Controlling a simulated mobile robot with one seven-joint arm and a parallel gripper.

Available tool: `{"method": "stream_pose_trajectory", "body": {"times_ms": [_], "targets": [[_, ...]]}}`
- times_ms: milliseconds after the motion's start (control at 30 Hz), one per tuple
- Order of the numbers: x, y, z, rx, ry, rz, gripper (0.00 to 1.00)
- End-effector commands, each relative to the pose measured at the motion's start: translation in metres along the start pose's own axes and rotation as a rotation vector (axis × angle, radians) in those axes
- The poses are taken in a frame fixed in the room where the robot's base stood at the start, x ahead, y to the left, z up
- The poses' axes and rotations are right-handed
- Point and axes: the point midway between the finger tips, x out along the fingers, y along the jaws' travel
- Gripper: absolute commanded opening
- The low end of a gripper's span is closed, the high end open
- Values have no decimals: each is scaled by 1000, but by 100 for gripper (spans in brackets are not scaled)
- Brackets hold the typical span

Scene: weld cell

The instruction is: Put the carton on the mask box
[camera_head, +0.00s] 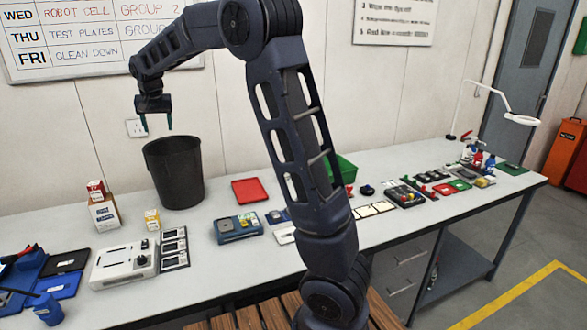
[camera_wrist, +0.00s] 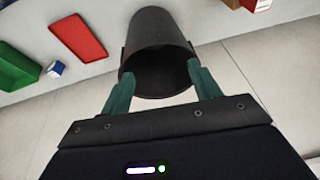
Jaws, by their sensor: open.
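A white and brown mask box (camera_head: 104,213) stands at the left of the bench in the head view. A small red and white carton (camera_head: 96,190) appears to rest on its top. A small yellow and white carton (camera_head: 152,220) stands on the bench to the right of the mask box. My gripper (camera_head: 156,128) is open and empty, fingers down, above the black bin and higher than both cartons. In the wrist view my open fingers (camera_wrist: 161,88) show in front of the bin, and a red and white piece (camera_wrist: 257,5) is cut off at the top right.
The tall black bin (camera_head: 174,172) stands just right of the cartons; it fills the middle of the wrist view (camera_wrist: 158,50). A red tray (camera_head: 250,190), a blue meter (camera_head: 238,228) and a white device (camera_head: 123,263) lie around. Bare bench shows between them.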

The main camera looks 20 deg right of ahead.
Motion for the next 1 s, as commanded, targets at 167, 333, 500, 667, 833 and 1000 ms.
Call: {"method": "stream_pose_trajectory", "body": {"times_ms": [167, 333, 500, 667, 833, 1000], "targets": [[-36, 76, 22, 9, -3, -15, 62], [-64, 138, 52, 9, -1, -25, 62], [-87, 192, 92, 4, 5, -32, 62], [-103, 236, 136, -3, 15, -32, 62], [-114, 276, 187, -14, 29, -27, 62], [-119, 308, 242, -24, 43, -15, 62]]}}
